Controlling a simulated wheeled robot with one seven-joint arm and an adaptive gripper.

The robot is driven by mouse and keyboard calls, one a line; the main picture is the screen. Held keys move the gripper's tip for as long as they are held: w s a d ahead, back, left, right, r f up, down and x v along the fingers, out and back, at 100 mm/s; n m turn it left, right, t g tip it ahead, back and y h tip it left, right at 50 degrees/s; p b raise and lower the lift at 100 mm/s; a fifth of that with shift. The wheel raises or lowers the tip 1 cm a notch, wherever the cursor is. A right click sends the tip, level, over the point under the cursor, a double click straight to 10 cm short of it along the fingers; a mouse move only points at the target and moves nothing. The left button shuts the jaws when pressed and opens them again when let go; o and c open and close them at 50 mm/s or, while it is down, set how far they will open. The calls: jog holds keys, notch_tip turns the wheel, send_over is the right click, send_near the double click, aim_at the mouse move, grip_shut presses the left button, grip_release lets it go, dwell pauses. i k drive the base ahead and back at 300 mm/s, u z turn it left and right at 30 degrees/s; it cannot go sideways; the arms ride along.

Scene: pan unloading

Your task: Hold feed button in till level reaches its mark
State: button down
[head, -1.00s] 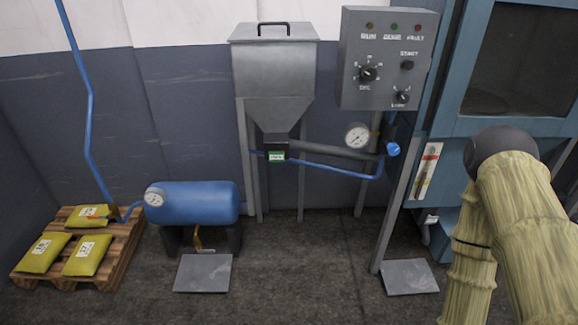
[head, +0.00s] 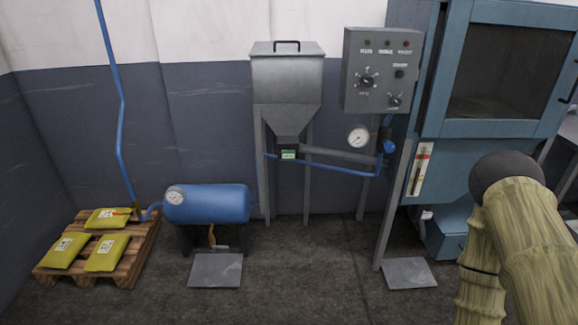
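A grey control box (head: 382,72) hangs on posts right of centre, with small lamps on top, two dials and a dark button (head: 399,74) on its right side. The labels are too small to read surely, so I cannot tell whether this is the feed button. A white level gauge strip (head: 420,168) with red and yellow marks is on the blue cabinet right of the post; its level is not clear. My arm, in a straw-coloured cover, shows at the lower right. My gripper is not in view.
The blue cabinet (head: 507,128) with a dark window stands at the right. A grey hopper (head: 286,82) stands at centre. A blue tank (head: 207,203) and a wooden pallet (head: 128,265) with yellow bags are at left. Floor plates (head: 216,270) lie in front; the middle floor is clear.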

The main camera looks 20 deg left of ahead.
aim_at(285, 154)
jog(key=u, duration=0.25)
jog(key=i, duration=1.2)
jog(key=u, duration=0.3)
